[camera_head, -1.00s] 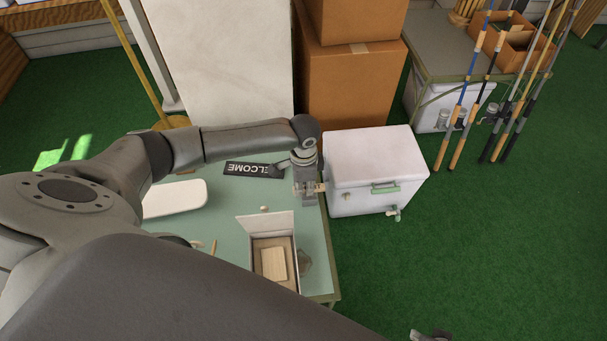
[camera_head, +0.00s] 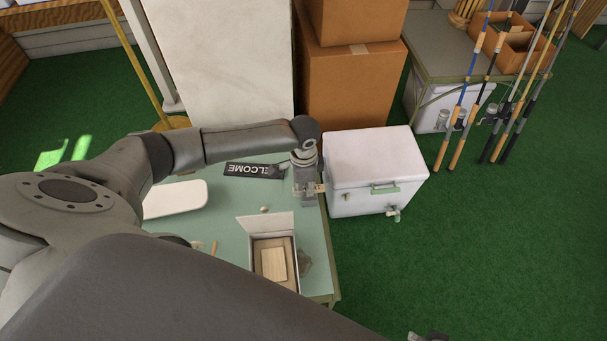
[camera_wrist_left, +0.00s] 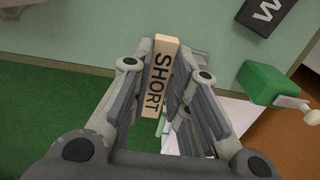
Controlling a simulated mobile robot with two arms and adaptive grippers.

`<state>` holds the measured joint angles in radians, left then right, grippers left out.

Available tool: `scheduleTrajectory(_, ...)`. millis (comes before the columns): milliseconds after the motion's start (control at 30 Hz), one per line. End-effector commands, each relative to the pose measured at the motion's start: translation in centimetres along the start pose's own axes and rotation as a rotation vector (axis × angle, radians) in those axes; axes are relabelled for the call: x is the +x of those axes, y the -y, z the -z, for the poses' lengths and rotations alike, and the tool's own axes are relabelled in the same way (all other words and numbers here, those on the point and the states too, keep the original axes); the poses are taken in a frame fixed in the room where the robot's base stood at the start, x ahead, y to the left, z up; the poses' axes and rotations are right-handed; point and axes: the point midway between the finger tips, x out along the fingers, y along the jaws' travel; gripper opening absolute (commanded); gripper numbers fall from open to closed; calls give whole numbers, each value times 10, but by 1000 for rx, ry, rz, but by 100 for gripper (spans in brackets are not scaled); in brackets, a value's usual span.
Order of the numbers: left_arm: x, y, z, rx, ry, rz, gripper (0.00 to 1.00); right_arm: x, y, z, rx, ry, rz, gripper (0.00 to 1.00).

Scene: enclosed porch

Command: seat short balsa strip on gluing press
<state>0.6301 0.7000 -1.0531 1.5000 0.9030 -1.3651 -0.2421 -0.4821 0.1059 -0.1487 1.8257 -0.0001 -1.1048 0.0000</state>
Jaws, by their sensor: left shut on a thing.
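The short balsa strip (camera_wrist_left: 158,80) is a pale wooden bar with SHORT printed on its face. In the left wrist view it stands between the two fingers of my left gripper (camera_wrist_left: 163,90), which is shut on it. In the head view my left gripper (camera_head: 308,190) hangs over the table's right edge beside the cooler, and a small tan end of the strip (camera_head: 321,188) shows at its fingers. A green block with a pale rod (camera_wrist_left: 272,86) stands near the table edge in the wrist view. I cannot tell whether it is the gluing press.
The pale green table (camera_head: 225,222) carries a WELCOME sign (camera_head: 255,170), a white panel (camera_head: 175,199) and an open box (camera_head: 268,222) with wood inside. A white cooler (camera_head: 375,165) stands close to the right. Cardboard boxes (camera_head: 352,85) stand behind.

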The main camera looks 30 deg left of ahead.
Motion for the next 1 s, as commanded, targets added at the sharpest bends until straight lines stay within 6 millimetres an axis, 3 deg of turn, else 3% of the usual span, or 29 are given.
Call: scheduleTrajectory(1000, 0, 0, 0, 0, 0, 0, 9, 13, 0, -3, -1, -1, -1, 36)
